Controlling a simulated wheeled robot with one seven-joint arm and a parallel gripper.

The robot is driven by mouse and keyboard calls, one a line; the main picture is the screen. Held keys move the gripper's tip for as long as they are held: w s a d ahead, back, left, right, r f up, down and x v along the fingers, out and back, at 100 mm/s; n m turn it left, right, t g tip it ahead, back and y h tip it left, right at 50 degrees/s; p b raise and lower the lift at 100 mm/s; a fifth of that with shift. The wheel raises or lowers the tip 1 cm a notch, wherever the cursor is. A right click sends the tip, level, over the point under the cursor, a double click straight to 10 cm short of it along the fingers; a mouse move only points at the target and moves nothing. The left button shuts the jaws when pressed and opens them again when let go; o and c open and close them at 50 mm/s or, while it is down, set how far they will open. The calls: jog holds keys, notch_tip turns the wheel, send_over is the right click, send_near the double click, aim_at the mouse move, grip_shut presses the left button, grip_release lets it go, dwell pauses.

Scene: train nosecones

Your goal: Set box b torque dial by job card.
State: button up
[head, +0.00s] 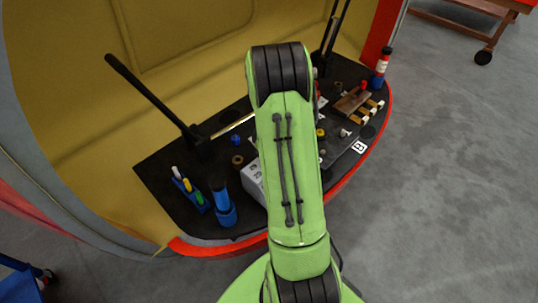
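My green arm reaches forward over the black bench top (165,170) and covers its middle. My gripper does not show. A pale grey box (252,183) with dark marks on its face stands just left of my arm, partly hidden by it. I cannot tell whether it is box b, and no dial setting is readable. A small white tag with a black mark (359,147) lies near the right front edge; its lettering is too small to read. No job card can be made out.
Left of the pale box are a blue cylinder (222,207) and a blue holder with coloured pieces (188,190). A black lever (150,94) rises at the left. Grey floor (450,190) is clear.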

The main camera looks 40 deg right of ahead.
dwell(0.4)
jog(key=o, duration=1)
jog(key=shift+o, duration=0.2)
jog(key=shift+r, duration=0.1)
notch_tip(320, 180, up, 16)
jog(key=p, duration=0.4)
jog(key=shift+f+p, duration=0.25)
jog(key=shift+p, duration=0.05)
